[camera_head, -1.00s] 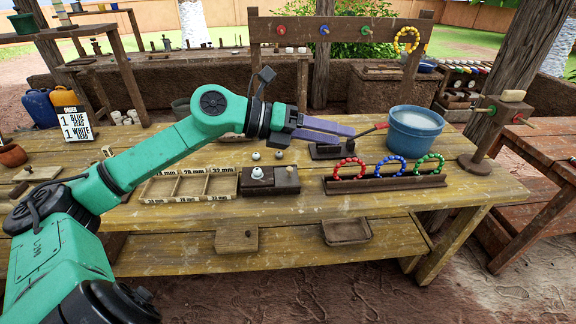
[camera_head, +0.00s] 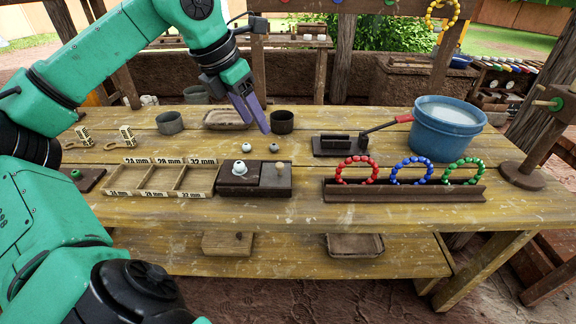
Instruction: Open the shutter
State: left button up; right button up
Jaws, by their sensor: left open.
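My left gripper (camera_head: 256,124) hangs above the bench, purple fingers pointing down and slightly apart, with nothing between them. Below it lie two small pale beads (camera_head: 248,148) (camera_head: 273,148). Nearer me is a dark wooden box (camera_head: 264,190) with a pale bead (camera_head: 239,168) on its left half and a small tan knob (camera_head: 280,167) on its right half. This knobbed right part may be the shutter; I cannot tell for certain, nor whether it is open. The gripper is apart from the box. My right gripper is not in view.
Left of the box is a sorting tray (camera_head: 160,193) marked in millimetres. To the right are a rack (camera_head: 400,192) with red, blue and green bead rings and a blue bucket (camera_head: 445,130). A dark cup (camera_head: 282,122) stands close beside the gripper. The front bench edge is clear.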

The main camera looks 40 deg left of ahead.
pick_arm(q)
send_near(279, 164)
jog(key=f, duration=0.1)
jog(key=p+x, duration=0.1)
jog(key=x, duration=0.5)
jog(key=shift+w+d+f+p, duration=0.1)
jog(key=shift+w+f+p, duration=0.15)
jog(key=shift+w+p, duration=0.15)
jog(key=shift+w+f, duration=0.1)
jog(key=shift+f, duration=0.25)
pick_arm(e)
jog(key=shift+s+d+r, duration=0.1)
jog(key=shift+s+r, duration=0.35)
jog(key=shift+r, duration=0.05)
pick_arm(q)
grip_shut()
